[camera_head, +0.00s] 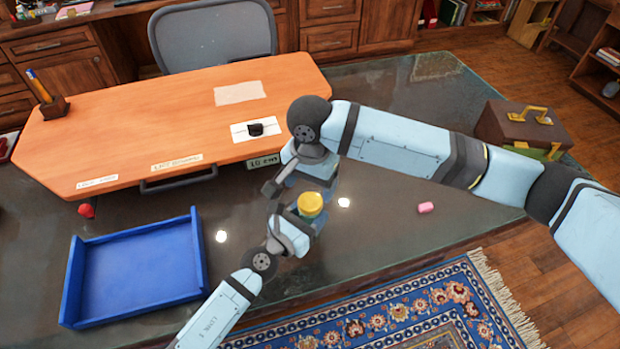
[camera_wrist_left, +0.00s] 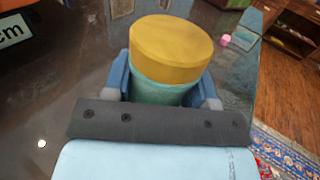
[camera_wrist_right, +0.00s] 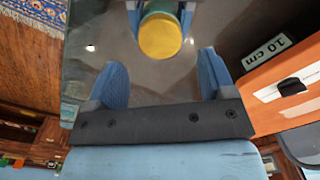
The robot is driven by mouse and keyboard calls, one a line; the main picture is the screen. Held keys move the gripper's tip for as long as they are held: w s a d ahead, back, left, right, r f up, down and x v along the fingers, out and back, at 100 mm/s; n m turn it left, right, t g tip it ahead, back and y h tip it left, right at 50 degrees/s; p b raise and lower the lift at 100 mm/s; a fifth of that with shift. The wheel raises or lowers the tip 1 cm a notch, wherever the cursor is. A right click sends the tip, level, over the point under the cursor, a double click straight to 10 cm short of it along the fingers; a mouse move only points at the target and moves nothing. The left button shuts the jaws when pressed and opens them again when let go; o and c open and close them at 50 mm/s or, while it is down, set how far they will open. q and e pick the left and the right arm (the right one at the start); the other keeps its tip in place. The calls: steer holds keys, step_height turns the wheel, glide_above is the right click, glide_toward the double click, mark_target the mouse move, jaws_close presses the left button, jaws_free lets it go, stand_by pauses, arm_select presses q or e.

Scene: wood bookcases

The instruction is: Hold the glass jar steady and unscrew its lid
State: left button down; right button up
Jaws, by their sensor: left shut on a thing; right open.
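The glass jar (camera_wrist_left: 165,91) is greenish and stands upright on the dark glossy table, with a yellow lid (camera_head: 310,204) on top. The lid also shows in the left wrist view (camera_wrist_left: 171,48) and in the right wrist view (camera_wrist_right: 160,36). My left gripper (camera_head: 300,222) is shut on the jar's body, one finger on each side, below the lid. My right gripper (camera_wrist_right: 165,80) is open and empty, its fingers apart from the lid. In the head view it hangs above and behind the jar. Most of the jar body is hidden by the left gripper in the head view.
A blue tray (camera_head: 72,285) lies at the left. An orange raised board (camera_head: 110,120) with labels stands behind, near a "10 cm" sign (camera_head: 264,161). A pink block (camera_head: 425,208) and red object (camera_head: 86,210) lie on the table. A brown box (camera_head: 497,125) stands at the right.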

mark_target(310, 201)
step_height(310, 201, down, 6)
steer(key=shift+r, duration=0.15)
steer(key=shift+c, duration=0.3)
steer(key=c, duration=0.9)
steer(key=shift+o, duration=0.2)
steer(key=n, duration=0.3)
steer(key=o, duration=1)
